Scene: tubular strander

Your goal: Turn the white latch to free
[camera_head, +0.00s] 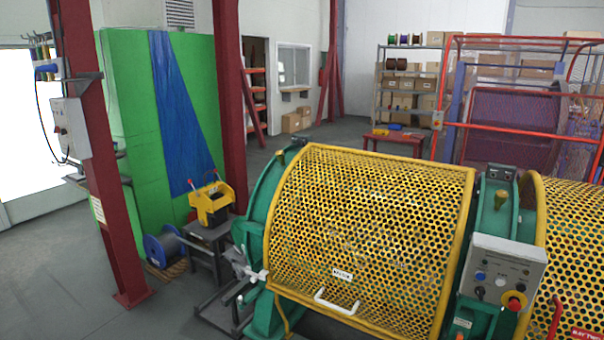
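The yellow perforated guard (365,235) of the green strander is closed over the drum in the middle of the view. A small white piece that looks like the latch (257,276) sits at the guard's lower left corner, beside the green end frame (262,205). Its exact turn is too small to tell. A white U-shaped handle (335,303) is on the guard's lower front edge, below a small white label (342,274). Neither of my grippers is in view, and nothing touches the latch or the handle.
A grey control box (502,272) with a red knob stands right of the guard. A second yellow guard (570,240) is at the far right. A red column (100,160), a blue spool (168,247) and a yellow device on a stand (212,203) are at left. Floor at lower left is clear.

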